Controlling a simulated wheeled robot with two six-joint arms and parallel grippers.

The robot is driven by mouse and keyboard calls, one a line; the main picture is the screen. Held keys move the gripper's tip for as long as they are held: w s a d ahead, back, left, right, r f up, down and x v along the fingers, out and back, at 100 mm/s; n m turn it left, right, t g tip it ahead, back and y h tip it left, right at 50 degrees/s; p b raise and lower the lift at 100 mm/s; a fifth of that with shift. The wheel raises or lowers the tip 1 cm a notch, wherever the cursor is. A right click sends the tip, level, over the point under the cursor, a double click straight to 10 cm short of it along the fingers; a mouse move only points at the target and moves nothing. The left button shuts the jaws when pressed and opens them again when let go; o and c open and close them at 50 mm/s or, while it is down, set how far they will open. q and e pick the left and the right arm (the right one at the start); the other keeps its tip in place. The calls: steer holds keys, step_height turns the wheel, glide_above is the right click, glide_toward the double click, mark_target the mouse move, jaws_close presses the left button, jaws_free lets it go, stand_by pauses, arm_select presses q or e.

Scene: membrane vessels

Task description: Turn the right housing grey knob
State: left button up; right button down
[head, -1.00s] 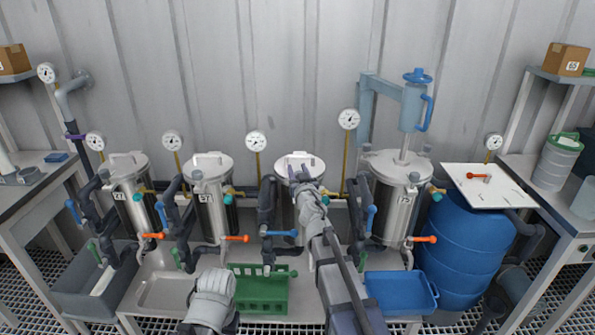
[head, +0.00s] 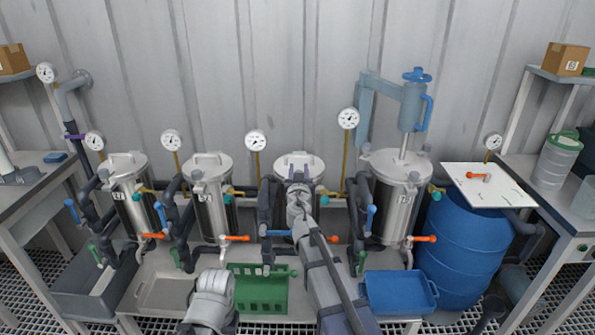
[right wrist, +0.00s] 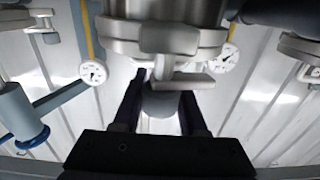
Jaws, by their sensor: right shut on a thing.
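Several steel vessels stand in a row along the wall. My right gripper (head: 298,175) is at the upper front of the third vessel (head: 313,163) from the left, just below its lid. In the right wrist view my right gripper (right wrist: 162,92) has its two dark fingers on either side of a rounded grey knob (right wrist: 163,106), below the steel clamp (right wrist: 170,42), and is shut on it. The knob is hidden by my gripper in the head view. Of my left arm, only a grey link shows at the bottom of the head view; its gripper is not seen.
A vessel (head: 396,205) with a blue-handled hoist stands to the right, beside a blue barrel (head: 460,250). Orange and blue valve levers stick out in front of the vessels. A green crate (head: 262,292) and a blue tray (head: 400,294) are on the bench below.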

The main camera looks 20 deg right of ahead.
steer(key=m+g+h, duration=0.1)
steer(key=h, duration=0.1)
steer(key=m+g+h, duration=0.1)
steer(key=m+h, duration=0.1)
steer(key=m+g+h, duration=0.1)
steer(key=h, duration=0.1)
steer(key=shift+d, duration=0.4)
steer(key=m+g+h, duration=0.2)
steer(key=g+h, duration=0.1)
steer(key=m+g+h, duration=0.1)
steer(key=m, duration=0.1)
steer(key=shift+s+d+r, duration=0.1)
steer(key=shift+s+d, duration=0.15)
steer(key=shift+d, duration=0.1)
steer(key=shift+s+d+m+g+h, duration=0.1)
steer(key=shift+s+m+g+h, duration=0.35)
steer(key=shift+m+g, duration=1.2)
steer(key=shift+s+d+m+g+h, duration=0.25)
steer(key=shift+m+g+h, duration=0.6)
steer(key=shift+g, duration=1.35)
steer(key=shift+s+m+g+h, duration=0.4)
steer(key=shift+m+g, duration=1)
steer(key=shift+g, duration=0.55)
steer(key=shift+s+g, duration=0.1)
steer(key=shift+g, duration=0.2)
steer(key=shift+c, duration=2.2)
jaws_free()
steer(key=shift+s, duration=0.1)
steer(key=shift+a, duration=0.15)
